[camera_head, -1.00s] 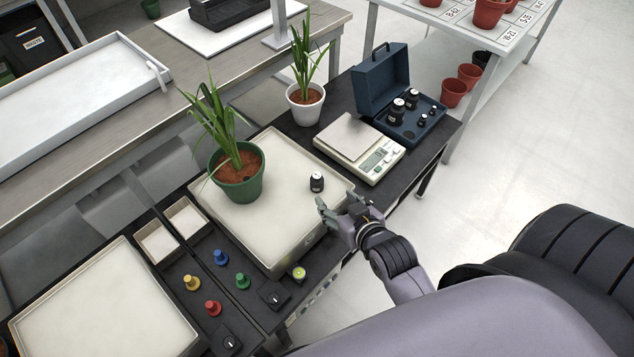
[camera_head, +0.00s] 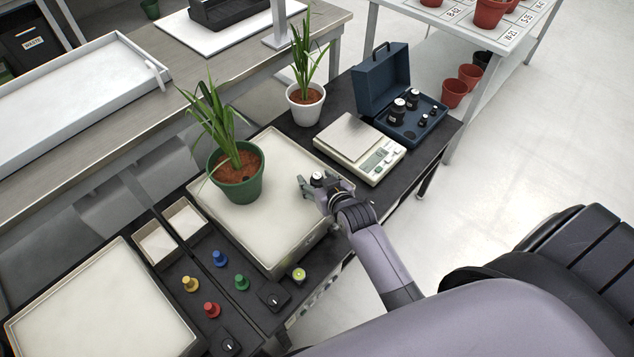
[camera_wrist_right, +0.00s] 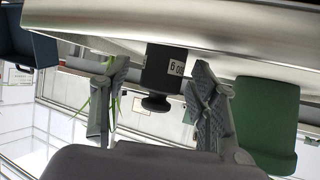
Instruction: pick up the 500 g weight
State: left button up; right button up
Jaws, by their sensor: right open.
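A small black weight with a pale top (camera_head: 318,178) stands on the large cream pan (camera_head: 282,222), right of the plant in the green pot (camera_head: 236,188). In the right wrist view the weight (camera_wrist_right: 160,72) appears upside down, with a white label that I read only in part. My right gripper (camera_head: 318,184) is open, its fingers on either side of the weight. In the wrist view a gap shows between the weight and each finger of the gripper (camera_wrist_right: 158,95). My left gripper is not in view.
A digital scale (camera_head: 377,160) with an empty plate stands behind the pan. An open blue case (camera_head: 425,128) holds several weights. A plant in a white pot (camera_head: 305,105) stands behind the pan. Coloured knobs (camera_head: 241,282) sit in front.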

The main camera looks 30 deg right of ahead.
jog(key=shift+c, duration=0.5)
grip_shut()
dwell(0.3)
jog(key=shift+r, duration=0.1)
